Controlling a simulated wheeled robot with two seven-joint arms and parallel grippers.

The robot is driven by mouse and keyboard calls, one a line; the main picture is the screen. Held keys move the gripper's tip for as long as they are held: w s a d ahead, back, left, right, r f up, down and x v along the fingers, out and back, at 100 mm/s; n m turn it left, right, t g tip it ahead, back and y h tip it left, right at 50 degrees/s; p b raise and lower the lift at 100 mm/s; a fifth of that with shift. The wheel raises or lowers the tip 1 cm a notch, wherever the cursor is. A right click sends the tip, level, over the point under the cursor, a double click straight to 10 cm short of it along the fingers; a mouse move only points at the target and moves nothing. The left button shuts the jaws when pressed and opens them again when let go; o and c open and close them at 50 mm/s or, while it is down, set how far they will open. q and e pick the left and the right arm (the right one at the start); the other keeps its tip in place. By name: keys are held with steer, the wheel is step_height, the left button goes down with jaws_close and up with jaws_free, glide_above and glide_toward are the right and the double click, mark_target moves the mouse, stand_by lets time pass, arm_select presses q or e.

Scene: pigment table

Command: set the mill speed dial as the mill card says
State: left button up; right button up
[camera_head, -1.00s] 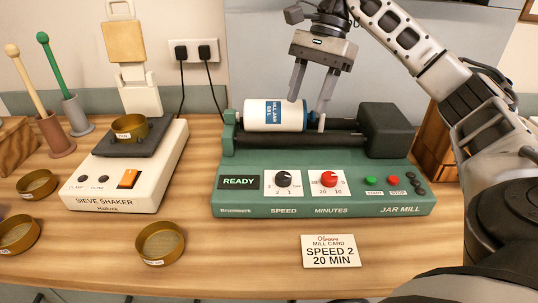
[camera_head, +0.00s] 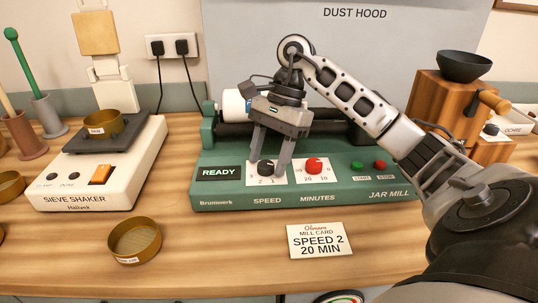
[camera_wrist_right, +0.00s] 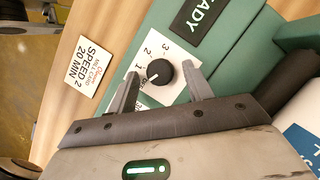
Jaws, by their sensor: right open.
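The jar mill (camera_head: 215,188) is a green machine with a lit READY display. Its black speed dial (camera_head: 264,168) sits on a white scale plate and also shows in the wrist view (camera_wrist_right: 160,70). There its white mark points nearer the 1 than the 2. My right gripper (camera_head: 267,172) is open, its fingers on either side of the dial. The wrist view shows gaps between the fingers and the knob. The mill card (camera_head: 319,241) lies on the table in front, reading SPEED 2, 20 MIN. My left gripper is not in view.
The red minutes dial (camera_head: 313,166) is close to the right of my gripper. The green start (camera_head: 357,166) and red stop (camera_head: 380,165) buttons are farther right. A sieve shaker (camera_head: 125,170) stands left, with a brass sieve (camera_head: 134,240) before it. A wooden grinder (camera_head: 440,105) stands right.

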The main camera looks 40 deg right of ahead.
steer(key=c, duration=1)
steer(key=shift+o, duration=0.2)
